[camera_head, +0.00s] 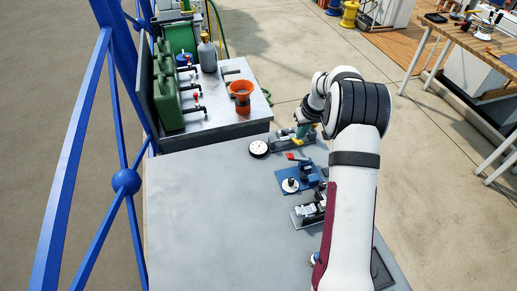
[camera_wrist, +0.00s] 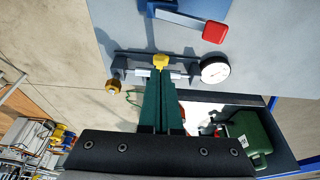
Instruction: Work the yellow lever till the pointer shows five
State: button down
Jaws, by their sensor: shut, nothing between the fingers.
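The yellow lever (camera_wrist: 160,61) shows in the wrist view just beyond my fingertips, on a metal bar fixture. I cannot tell whether the fingers touch it. In the head view the yellow lever (camera_head: 298,141) is small and partly hidden by my arm. The round white dial (camera_wrist: 214,68) is at the right end of the fixture. It is also in the head view (camera_head: 259,148), where its pointer is too small to read. My gripper (camera_wrist: 161,77) has dark green fingers, shut together with nothing between them. In the head view it is hard to make out.
A red-handled lever (camera_wrist: 214,32) on a blue base lies close beside the fixture. A brass knob (camera_wrist: 113,87) is at the fixture's other end. Green canisters (camera_head: 165,85) and an orange funnel cup (camera_head: 241,92) stand behind. The grey bench top (camera_head: 205,205) is clear at left.

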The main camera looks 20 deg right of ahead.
aim_at(300, 142)
jog(key=shift+f, duration=0.1)
dwell(0.3)
jog(key=shift+f, duration=2.05)
jog(key=shift+r, duration=3.3)
notch_tip(300, 142, up, 4)
notch_tip(300, 142, down, 6)
jog(key=shift+f, duration=0.15)
jog(key=shift+f, duration=0.1)
jog(key=shift+f, duration=2.05)
jog(key=shift+r, duration=3.3)
